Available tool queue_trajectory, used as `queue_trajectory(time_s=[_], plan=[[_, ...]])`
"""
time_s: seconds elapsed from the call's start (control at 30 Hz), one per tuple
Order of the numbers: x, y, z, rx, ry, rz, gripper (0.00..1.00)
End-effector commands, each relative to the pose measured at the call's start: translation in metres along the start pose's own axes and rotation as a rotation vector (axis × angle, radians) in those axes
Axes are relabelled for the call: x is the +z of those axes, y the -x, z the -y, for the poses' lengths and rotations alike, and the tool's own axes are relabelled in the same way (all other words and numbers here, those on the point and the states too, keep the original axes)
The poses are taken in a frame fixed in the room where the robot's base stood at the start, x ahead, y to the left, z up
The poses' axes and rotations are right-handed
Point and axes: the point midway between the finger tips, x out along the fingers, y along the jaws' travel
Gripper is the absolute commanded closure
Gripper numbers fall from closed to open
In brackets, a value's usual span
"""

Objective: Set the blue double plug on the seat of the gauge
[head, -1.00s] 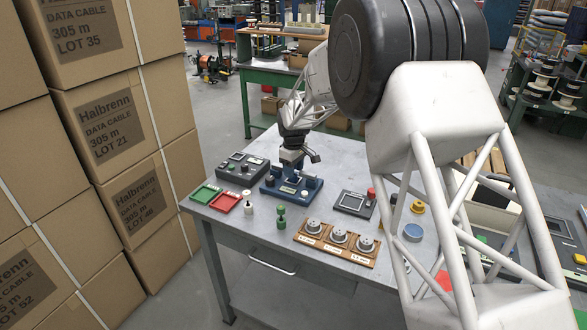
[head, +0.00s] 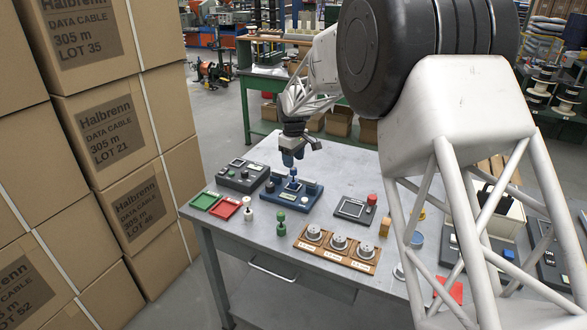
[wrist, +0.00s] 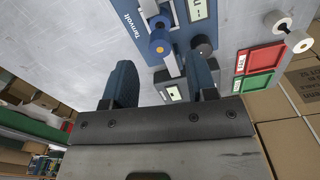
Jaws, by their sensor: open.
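The blue double plug (head: 293,178) stands upright on the blue gauge (head: 309,193), near the middle of its top. In the wrist view, the plug (wrist: 159,39) shows end-on over the gauge (wrist: 181,39), and its lower end is partly hidden by its upper end. My gripper (head: 288,160) is above the gauge, a little over the plug and apart from it. Its two blue fingers (wrist: 160,80) are spread, with nothing held between them.
A grey device (head: 243,173) stands left of the gauge. Green (head: 205,200) and red (head: 226,208) trays, a white double plug (head: 248,212) and a green one (head: 281,222) are in front. A wooden rack (head: 340,256) holds metal pieces. Stacked cartons (head: 118,130) stand left of the table.

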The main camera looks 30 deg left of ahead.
Motion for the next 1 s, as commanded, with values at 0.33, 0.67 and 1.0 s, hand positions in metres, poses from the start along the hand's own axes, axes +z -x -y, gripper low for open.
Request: queue_trajectory(time_s=[0.33,0.67,1.0], plan=[[0.0,0.046,0.0,0.0,0.0,0.0,0.48],[0.0,0.056,0.0,0.0,0.0,0.0,0.48],[0.0,0.055,0.0,0.0,0.0,0.0,0.48]])
